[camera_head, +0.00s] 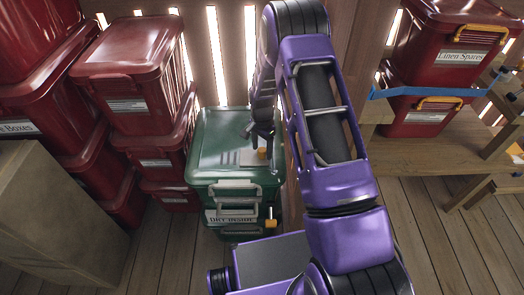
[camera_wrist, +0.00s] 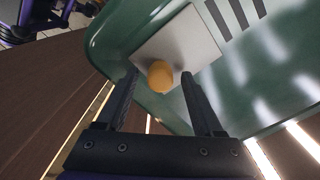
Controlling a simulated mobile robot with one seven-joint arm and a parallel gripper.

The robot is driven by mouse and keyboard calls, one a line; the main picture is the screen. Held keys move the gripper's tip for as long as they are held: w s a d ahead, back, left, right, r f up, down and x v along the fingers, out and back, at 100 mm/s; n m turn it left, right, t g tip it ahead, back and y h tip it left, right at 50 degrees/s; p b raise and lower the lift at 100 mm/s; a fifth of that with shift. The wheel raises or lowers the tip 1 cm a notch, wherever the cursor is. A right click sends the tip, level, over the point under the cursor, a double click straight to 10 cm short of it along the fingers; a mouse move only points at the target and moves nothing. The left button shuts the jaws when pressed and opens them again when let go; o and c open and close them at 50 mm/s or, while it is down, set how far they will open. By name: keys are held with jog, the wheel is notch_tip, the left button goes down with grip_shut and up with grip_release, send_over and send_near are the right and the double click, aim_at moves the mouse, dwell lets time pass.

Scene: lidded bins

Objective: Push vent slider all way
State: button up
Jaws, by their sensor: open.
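The vent slider is a pale grey plate (camera_wrist: 192,42) with an orange knob (camera_wrist: 160,76), set on the lid of a green bin (camera_head: 225,135). Dark vent slots (camera_wrist: 238,12) show beside the plate in the wrist view. In the head view the plate (camera_head: 247,158) and knob (camera_head: 263,153) lie near the lid's front right. My gripper (camera_wrist: 160,78) is open, with its fingertips on either side of the knob. Small gaps seem to show beside the knob; contact cannot be told. In the head view my gripper (camera_head: 261,140) is just above the knob.
Stacked red bins (camera_head: 128,75) stand left of the green bin. A cardboard box (camera_head: 55,220) is at the lower left. More red bins (camera_head: 425,112), with a blue strap (camera_head: 420,92), sit on a wooden shelf (camera_head: 425,152) at right. A slatted wall is behind.

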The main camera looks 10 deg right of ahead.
aim_at(240, 157)
jog(key=shift+f, duration=0.55)
grip_shut()
jog(key=a+b, duration=0.1)
jog(key=a, duration=0.2)
jog(key=w+a+b, duration=0.1)
jog(key=a, duration=0.3)
jog(key=shift+w+f, duration=0.1)
jog(key=shift+w, duration=0.05)
jog(key=shift+w+a, duration=0.1)
jog(key=shift+a, duration=0.35)
grip_release()
jog(key=shift+r, duration=0.25)
